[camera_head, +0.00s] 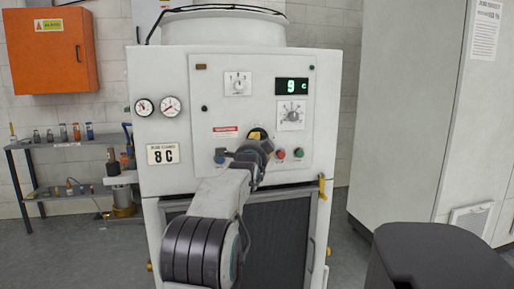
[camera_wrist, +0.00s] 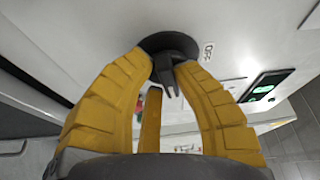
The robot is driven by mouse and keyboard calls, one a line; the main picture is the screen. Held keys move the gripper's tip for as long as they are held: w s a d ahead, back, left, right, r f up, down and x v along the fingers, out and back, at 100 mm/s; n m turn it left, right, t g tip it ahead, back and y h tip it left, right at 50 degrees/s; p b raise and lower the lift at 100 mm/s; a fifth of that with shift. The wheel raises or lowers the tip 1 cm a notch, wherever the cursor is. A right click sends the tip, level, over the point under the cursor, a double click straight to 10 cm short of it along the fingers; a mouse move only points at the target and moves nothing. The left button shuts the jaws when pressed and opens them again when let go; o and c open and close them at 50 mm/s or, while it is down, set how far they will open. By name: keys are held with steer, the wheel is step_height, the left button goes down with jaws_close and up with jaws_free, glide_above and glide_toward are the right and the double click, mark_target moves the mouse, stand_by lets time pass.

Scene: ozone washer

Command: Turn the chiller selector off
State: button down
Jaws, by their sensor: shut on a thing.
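The chiller selector (camera_wrist: 168,43) is a round black knob with a dark grip bar, on the chiller's white front panel (camera_head: 222,92). In the wrist view my gripper (camera_wrist: 166,66) has its yellow fingertips on both sides of the bar, shut on it. An "OFF" label (camera_wrist: 208,50) is printed to the right of the knob. In the head view my gripper (camera_head: 258,137) reaches the lower middle of the panel and hides most of the selector. The knob's exact setting cannot be told.
Red (camera_head: 281,154) and green (camera_head: 298,153) buttons sit close to the right of my gripper, a blue one (camera_head: 219,156) to the left. A shelf (camera_head: 65,146) stands left, a dark bin-like object (camera_head: 440,255) right.

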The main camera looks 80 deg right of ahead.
steer(key=c, duration=1.2)
jaws_free()
steer(key=shift+s+a+r, duration=0.1)
steer(key=shift+s+r, duration=0.3)
steer(key=shift+r, duration=0.1)
steer(key=shift+o, duration=0.7)
steer(key=shift+f, duration=0.2)
steer(key=shift+w, duration=0.1)
steer(key=shift+a+f, duration=0.1)
steer(key=a, duration=1.1)
steer(key=shift+a+f, duration=0.25)
steer(key=shift+a, duration=0.1)
steer(key=shift+o, duration=0.4)
